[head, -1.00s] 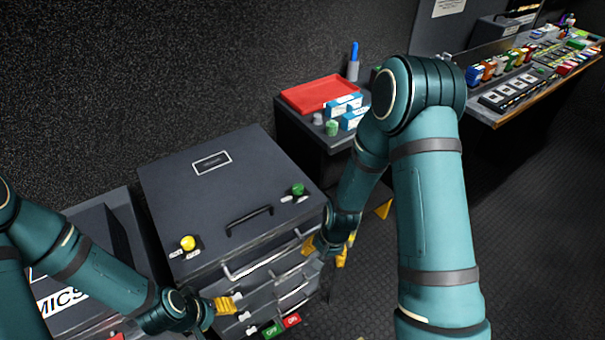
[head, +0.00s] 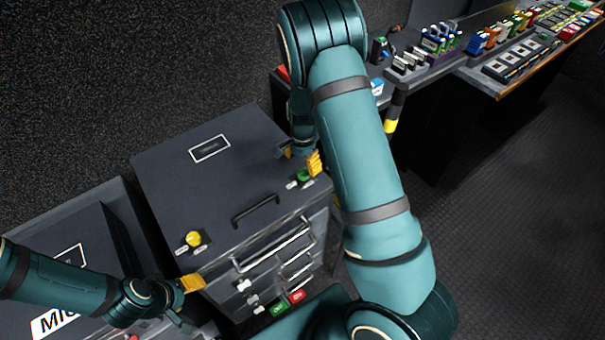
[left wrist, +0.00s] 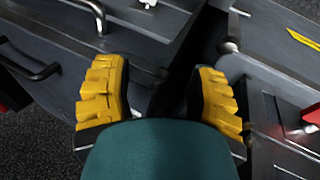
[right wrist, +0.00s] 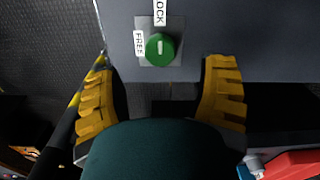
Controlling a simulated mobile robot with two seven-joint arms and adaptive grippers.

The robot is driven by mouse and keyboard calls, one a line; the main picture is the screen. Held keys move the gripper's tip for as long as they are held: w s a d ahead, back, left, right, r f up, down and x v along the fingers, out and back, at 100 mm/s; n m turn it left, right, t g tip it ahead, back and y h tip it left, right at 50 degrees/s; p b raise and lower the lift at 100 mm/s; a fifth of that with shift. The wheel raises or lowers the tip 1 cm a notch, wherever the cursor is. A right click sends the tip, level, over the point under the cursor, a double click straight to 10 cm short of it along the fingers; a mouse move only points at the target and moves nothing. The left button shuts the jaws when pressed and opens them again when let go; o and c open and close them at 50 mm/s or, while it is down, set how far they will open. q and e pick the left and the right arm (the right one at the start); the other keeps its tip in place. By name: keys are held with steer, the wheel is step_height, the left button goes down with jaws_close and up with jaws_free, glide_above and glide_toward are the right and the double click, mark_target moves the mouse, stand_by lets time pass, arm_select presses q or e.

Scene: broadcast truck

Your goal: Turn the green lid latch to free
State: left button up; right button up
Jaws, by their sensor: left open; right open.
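The green lid latch (head: 304,175) is a round knob on the grey case lid (head: 185,185), near its right front corner. In the right wrist view the green latch (right wrist: 160,49) sits on a grey plate, with a FREE label on its left and a LOCK label above. Its white mark stands upright, in line with LOCK. My right gripper (right wrist: 161,66) is open and empty, its fingers spread to either side just short of the latch, apart from it. My left gripper (left wrist: 158,72) is open and empty beside the case's left front; it also shows in the head view (head: 190,285).
A yellow knob (head: 193,238) with two labels and a black handle (head: 256,212) are on the lid. Drawers with bar handles (head: 272,250) and green and red tags (head: 297,296) are on the front. A desk with switch panels (head: 515,68) stands at right.

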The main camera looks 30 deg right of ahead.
mark_target(303, 173)
steer(key=shift+f, duration=2.75)
steer(key=shift+c, duration=0.3)
jaws_close()
